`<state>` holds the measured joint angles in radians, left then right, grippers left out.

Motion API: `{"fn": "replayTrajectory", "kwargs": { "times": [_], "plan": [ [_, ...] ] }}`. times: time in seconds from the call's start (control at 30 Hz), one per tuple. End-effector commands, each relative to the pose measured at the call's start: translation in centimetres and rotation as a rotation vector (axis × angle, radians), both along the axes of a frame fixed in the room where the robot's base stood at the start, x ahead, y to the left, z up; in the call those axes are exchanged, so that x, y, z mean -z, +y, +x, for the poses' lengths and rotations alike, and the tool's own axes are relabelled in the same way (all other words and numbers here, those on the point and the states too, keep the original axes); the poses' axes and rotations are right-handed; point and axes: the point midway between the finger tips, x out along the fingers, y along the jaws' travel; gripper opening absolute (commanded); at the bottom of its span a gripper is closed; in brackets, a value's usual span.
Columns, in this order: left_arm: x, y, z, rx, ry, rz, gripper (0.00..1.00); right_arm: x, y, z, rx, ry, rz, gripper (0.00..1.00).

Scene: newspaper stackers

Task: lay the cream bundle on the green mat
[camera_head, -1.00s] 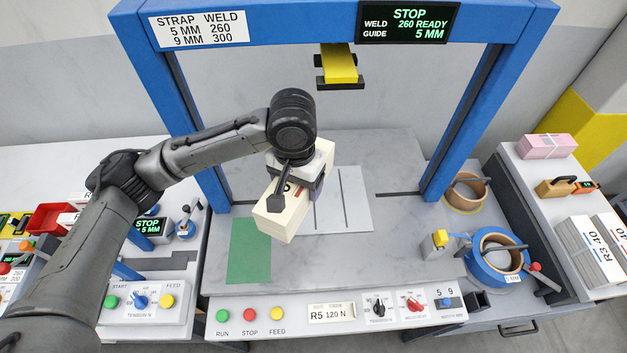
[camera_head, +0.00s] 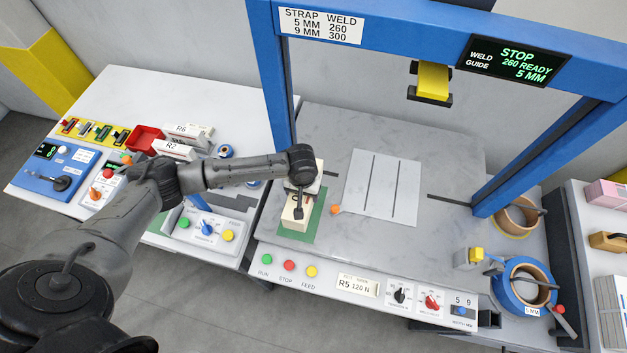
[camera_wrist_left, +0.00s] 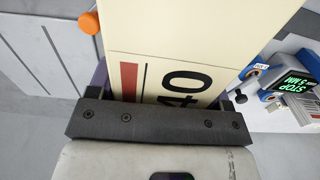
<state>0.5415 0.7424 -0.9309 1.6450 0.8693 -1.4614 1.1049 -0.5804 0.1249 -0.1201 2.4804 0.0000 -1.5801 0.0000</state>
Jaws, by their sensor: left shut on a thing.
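The cream bundle (camera_head: 292,217) is in the grip of my left gripper (camera_head: 301,199), over the green mat (camera_head: 317,222) at the left of the machine's grey table. Its near end and upper part show beyond the arm in the head view. In the left wrist view the cream bundle (camera_wrist_left: 205,35) fills the space ahead of the left gripper (camera_wrist_left: 160,105), with a red bar and black print on its face. My right gripper is not in view.
The blue arch (camera_head: 282,80) stands behind the arm, with a yellow weld head (camera_head: 433,82) hanging from it. A light plate (camera_head: 383,187) and an orange knob (camera_head: 336,209) lie right of the mat. The front control panel (camera_head: 350,287) carries several buttons. Strap reels stand at right.

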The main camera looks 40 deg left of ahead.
Motion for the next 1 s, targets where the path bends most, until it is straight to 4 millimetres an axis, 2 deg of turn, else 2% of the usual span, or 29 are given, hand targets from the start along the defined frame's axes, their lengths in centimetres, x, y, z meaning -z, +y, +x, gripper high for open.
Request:
{"fn": "replayTrajectory", "kwargs": {
  "times": [0.53, 0.8, 1.0],
  "plan": [
    [0.4, 0.4, -0.3, -0.007, -0.005, -0.001, 0.03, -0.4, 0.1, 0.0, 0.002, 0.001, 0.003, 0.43],
    [0.0, 0.4, -0.4, -0.008, -0.004, -0.001, 0.03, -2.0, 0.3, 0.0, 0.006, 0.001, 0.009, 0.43],
    [2.6, 0.3, -0.4, -0.007, -0.004, -0.001, 0.03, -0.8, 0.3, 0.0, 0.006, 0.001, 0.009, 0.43]
  ]
}}
